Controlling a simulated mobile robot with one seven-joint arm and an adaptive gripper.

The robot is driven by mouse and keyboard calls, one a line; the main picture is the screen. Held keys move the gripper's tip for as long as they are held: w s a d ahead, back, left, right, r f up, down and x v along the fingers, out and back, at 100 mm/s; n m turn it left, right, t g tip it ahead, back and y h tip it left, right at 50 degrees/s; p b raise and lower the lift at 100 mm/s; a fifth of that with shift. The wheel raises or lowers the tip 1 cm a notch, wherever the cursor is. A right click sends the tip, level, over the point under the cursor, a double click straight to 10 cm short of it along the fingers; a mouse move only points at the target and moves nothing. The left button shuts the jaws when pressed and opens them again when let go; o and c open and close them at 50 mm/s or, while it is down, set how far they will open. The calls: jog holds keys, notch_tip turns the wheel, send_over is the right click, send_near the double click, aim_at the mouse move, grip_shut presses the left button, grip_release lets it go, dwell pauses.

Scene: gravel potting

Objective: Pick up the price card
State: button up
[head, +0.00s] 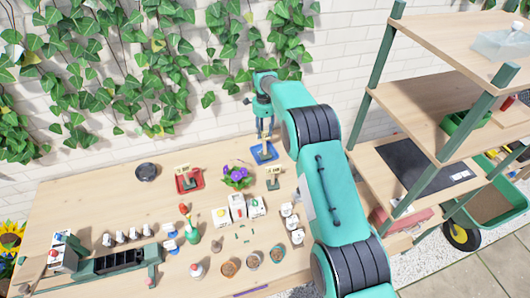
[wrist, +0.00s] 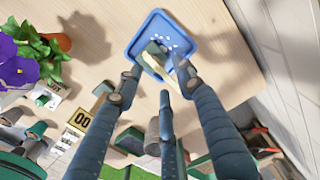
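A blue tray (head: 263,154) stands at the back of the table below my gripper (head: 264,120). In the wrist view the blue tray (wrist: 148,22) holds a cream price card (wrist: 158,70) in a grey-green block, with small white bits beside it. My gripper (wrist: 160,78) is open, its fingers spread around the card; I cannot tell whether they touch it. A second price card (head: 274,171) stands on a green base in front of the tray; its digits show in the wrist view (wrist: 82,120). A third price card (head: 183,169) stands in a red tray (head: 196,186).
Purple flowers (head: 236,174) in a pot stand left of the second card. White boxes (head: 238,207), bottles and small pots fill the table's front. A wooden shelf (head: 420,95) rises at the right. A white brick wall with ivy is behind.

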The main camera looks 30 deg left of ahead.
jog(key=shift+f, duration=0.25)
dwell(0.4)
